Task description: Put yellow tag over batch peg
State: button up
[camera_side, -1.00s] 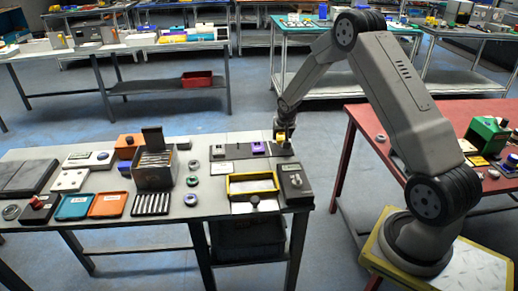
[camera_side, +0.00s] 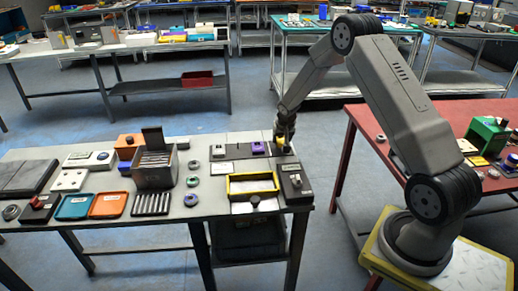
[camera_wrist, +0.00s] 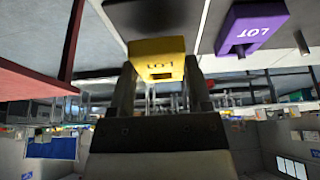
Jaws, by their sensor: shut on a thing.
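My gripper (camera_wrist: 160,85) is shut on the yellow tag (camera_wrist: 157,58), which sits between its fingertips in the wrist view. In the side view my gripper (camera_side: 283,138) is low over the right back part of the grey table, and only a little yellow of the tag shows. The tag is close to the dark board there; I cannot tell whether they touch. The batch peg cannot be made out under or behind the tag and gripper. A purple tag marked LOT (camera_wrist: 254,27) is beside the yellow one; it also shows in the side view (camera_side: 258,147).
A small peg (camera_wrist: 302,42) stands beyond the purple tag in the wrist view. In the side view a yellow-rimmed tray (camera_side: 229,187) and a dark box with a knob (camera_side: 295,184) lie in front of the board. Clear floor lies right of the table.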

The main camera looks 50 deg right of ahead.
jog(key=shift+f, duration=1.05)
dwell(0.6)
jog(key=o, duration=1.3)
jog(key=shift+c, duration=0.2)
jog(key=shift+r, duration=0.1)
jog(key=v, duration=0.7)
jog(key=shift+r, duration=0.3)
jog(key=shift+s+a, duration=0.1)
